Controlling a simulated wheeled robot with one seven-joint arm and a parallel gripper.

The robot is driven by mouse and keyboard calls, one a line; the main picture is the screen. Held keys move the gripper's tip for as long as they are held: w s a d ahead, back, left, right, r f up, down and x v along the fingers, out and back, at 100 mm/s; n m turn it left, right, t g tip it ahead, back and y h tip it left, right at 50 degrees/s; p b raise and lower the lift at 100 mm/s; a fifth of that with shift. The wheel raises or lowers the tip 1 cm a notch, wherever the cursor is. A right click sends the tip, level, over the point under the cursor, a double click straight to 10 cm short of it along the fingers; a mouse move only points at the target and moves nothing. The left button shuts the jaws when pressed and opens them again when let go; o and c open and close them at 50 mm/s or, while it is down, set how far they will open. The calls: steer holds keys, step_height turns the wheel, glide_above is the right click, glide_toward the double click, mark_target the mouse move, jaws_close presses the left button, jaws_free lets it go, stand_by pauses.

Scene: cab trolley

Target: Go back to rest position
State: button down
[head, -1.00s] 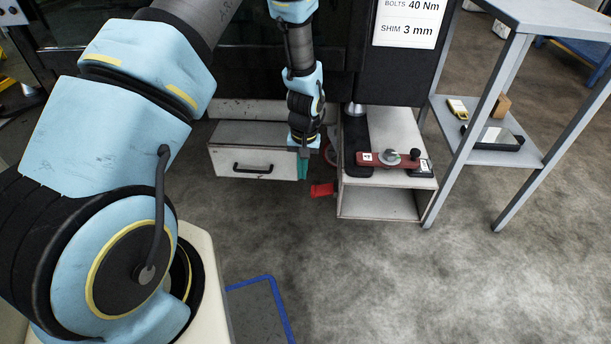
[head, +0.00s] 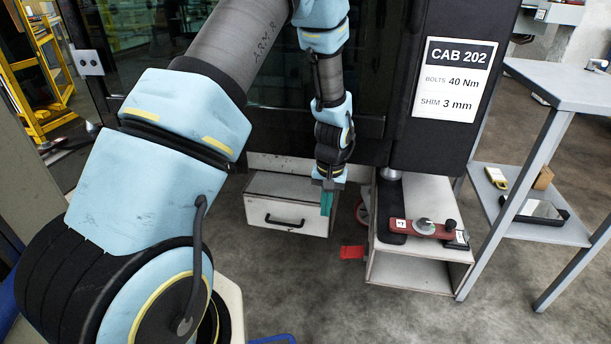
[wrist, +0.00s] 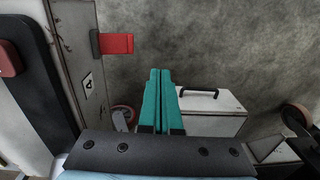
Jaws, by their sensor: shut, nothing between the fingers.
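My gripper (head: 327,203) hangs from my arm near the middle of the head view, pointing down, in front of the dark cab. In the wrist view its two teal fingers (wrist: 157,98) lie side by side, shut with nothing between them. It is above the floor, to the right of a white drawer box (head: 288,214) with a black handle and to the left of the white trolley (head: 408,267). It appears apart from both.
A red pedal-like tab (head: 352,252) sticks out at the trolley's lower left; it also shows in the wrist view (wrist: 116,44). A red tool (head: 428,229) lies on the trolley top. A grey shelf stand (head: 560,92) is at right.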

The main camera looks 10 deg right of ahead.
steer(key=a+r+n, duration=0.2)
steer(key=a+r, duration=0.8)
steer(key=a, duration=0.1)
steer(key=s+a+r+n+t, duration=0.1)
steer(key=s+a+r, duration=0.35)
steer(key=a, duration=0.35)
steer(key=s+a+r+n, duration=0.1)
steer(key=s+a+r, duration=0.2)
steer(key=a+r, duration=0.35)
step_height(320, 180, up, 24)
steer(key=p, duration=2.5)
steer(key=shift+a+f+h, duration=0.15)
steer(key=shift+f+h, duration=0.1)
steer(key=shift+h, duration=0.05)
